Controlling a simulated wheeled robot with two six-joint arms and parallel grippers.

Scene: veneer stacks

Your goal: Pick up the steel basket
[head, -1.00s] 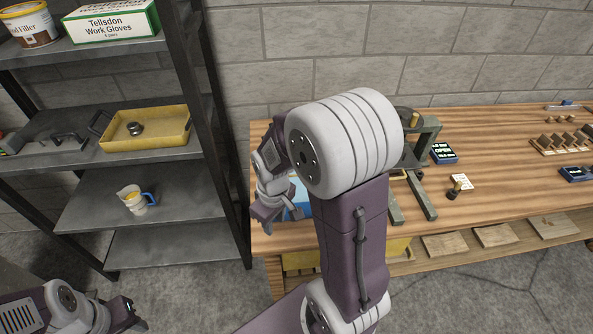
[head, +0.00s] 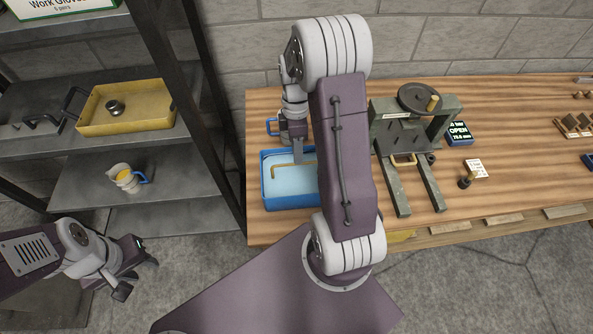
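I cannot clearly make out a steel basket. A blue tray (head: 266,190) with a pale blue inside stands at the bench's left end, partly hidden by my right arm. A thin brass-coloured bent handle (head: 280,168) shows in it; what it belongs to is unclear. My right gripper (head: 298,158) points down over the tray's back part, close to this handle. Its fingers overlap in this view, so its opening is unclear, and no held object shows. My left gripper (head: 140,278) is at the lower left, in front of the shelf, open and empty.
A grey press (head: 390,112) with a handwheel stands right of my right arm. The dark shelf (head: 75,188) at left holds a yellow tray (head: 150,126) and a jug (head: 122,176). Dark shelf posts stand near the bench.

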